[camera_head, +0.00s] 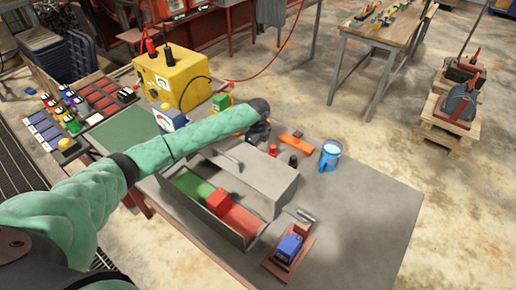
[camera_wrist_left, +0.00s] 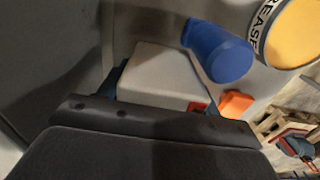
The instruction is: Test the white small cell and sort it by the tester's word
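My left gripper (camera_head: 258,132) is beyond the grey sorting bin in the head view, low over the bench, partly hidden by its own wrist. In the left wrist view a white block (camera_wrist_left: 163,75), seemingly the white small cell, fills the space between its fingers, with a red spot at its lower right edge. The cell cannot be made out in the head view. The bin has a green section (camera_head: 190,185) and a red section (camera_head: 242,222). A red block (camera_head: 218,202) sits there. My right gripper is out of view.
A blue can (camera_head: 330,155), an orange block (camera_head: 297,143) and small red and black pieces stand right of the gripper. A blue cell (camera_head: 289,246) sits in a brown cradle at the front. A yellow box (camera_head: 172,77) stands behind. The bench's right side is clear.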

